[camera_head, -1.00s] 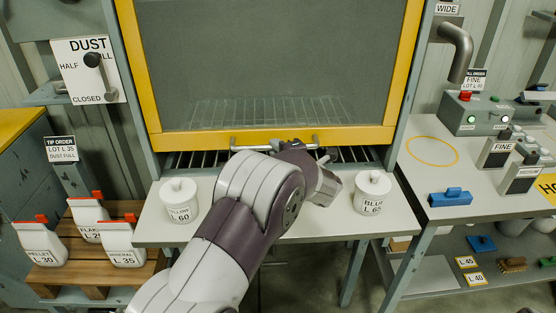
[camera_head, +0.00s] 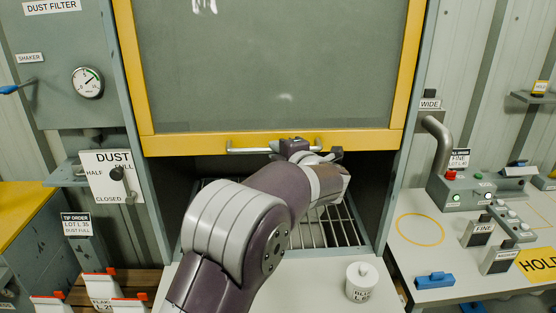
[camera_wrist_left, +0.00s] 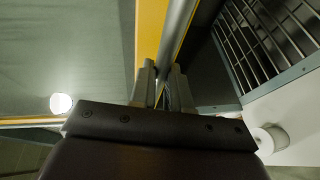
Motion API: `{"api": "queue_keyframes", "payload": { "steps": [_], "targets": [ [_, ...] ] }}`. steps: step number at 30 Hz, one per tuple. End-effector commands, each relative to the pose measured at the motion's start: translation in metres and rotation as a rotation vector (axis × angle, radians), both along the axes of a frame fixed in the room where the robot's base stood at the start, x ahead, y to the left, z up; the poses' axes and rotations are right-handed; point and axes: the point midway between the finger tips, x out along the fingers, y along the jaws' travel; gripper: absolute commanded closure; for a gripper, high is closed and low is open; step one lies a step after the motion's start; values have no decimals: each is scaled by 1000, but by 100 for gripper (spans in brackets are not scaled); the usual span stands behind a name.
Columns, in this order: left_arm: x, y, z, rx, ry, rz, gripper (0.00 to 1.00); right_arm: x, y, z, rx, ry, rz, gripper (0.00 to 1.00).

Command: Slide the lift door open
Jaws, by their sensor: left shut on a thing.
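The lift door (camera_head: 275,65) is a grey panel in a yellow frame, with a metal bar handle (camera_head: 240,150) along its lower edge. It stands partly raised, with a dark opening and a metal grate (camera_head: 335,228) below it. My left gripper (camera_head: 290,148) is shut on the handle, right of its middle. In the left wrist view the fingers (camera_wrist_left: 163,88) close around the bar (camera_wrist_left: 178,40), beside the yellow frame. My arm hides the left part of the grate and shelf. My right gripper is in no view.
A white lidded canister (camera_head: 361,284) stands on the shelf right of my arm. A dust lever panel (camera_head: 112,178) is at the left. A side bench (camera_head: 420,255) with a control box (camera_head: 465,190) is at the right. The opening under the door is clear.

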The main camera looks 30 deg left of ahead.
Motion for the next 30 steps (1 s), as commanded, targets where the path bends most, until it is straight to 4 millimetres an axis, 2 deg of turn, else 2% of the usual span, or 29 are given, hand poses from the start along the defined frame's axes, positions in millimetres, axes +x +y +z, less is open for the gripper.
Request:
{"api": "queue_keyframes", "payload": {
  "steps": [1,6,18,19,21,30],
  "targets": [
    [0,0,11,0,-3,0,100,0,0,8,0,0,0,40],
    [0,0,20,0,-3,0,100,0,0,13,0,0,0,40],
    [0,0,21,0,-3,0,100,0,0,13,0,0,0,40],
    [0,0,21,1,-2,0,80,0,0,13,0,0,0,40],
    [0,0,21,0,-1,0,58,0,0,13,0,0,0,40],
    [-1,-1,20,1,-1,-1,58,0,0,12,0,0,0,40]
  ]
}}
